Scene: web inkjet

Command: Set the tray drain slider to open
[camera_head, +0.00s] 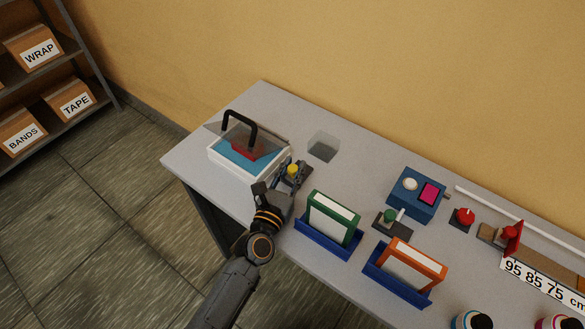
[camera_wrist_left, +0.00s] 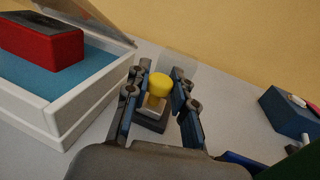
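A white tray (camera_head: 214,158) with a blue inside stands at the left end of the table, and its wall also shows in the left wrist view (camera_wrist_left: 92,108). Beside it is a small dark base with a yellow knob (camera_head: 292,168), which I take for the drain slider. My left gripper (camera_head: 290,177) reaches in at this knob. In the left wrist view the yellow knob (camera_wrist_left: 159,86) stands between the two fingers of my left gripper (camera_wrist_left: 161,72), which are spread with narrow gaps. Any marks on the slider are hidden or too small. My right gripper is out of view.
A red block (camera_wrist_left: 50,45) lies in the tray under a tilted clear lid with a black handle (camera_head: 240,118). A clear box (camera_head: 323,146) stands behind the knob. Green (camera_head: 333,218) and orange (camera_head: 413,265) framed pieces stand in blue holders. A blue device (camera_head: 415,197) is farther right.

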